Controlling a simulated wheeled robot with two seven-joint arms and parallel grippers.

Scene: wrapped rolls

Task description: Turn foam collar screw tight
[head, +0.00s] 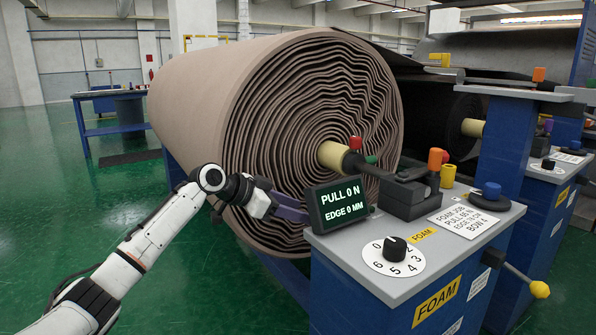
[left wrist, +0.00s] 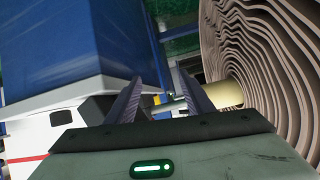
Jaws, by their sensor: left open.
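The big brown foam roll (head: 310,115) sits on a cream core (head: 332,154). A dark collar (head: 356,163) surrounds the core's end, with a small red knob (head: 355,143) and a green piece (head: 371,159) on it; I cannot tell which is the collar screw. My left gripper (head: 296,211) is open and empty, low in front of the roll's end and left of the display. In the left wrist view its two fingers (left wrist: 160,92) stand apart, with a grey rod (left wrist: 170,107) and the cream core (left wrist: 222,94) visible beyond them. My right gripper is out of view.
A display (head: 341,205) reading "PULL 0 N, EDGE 0 MM" stands close to my left fingers.

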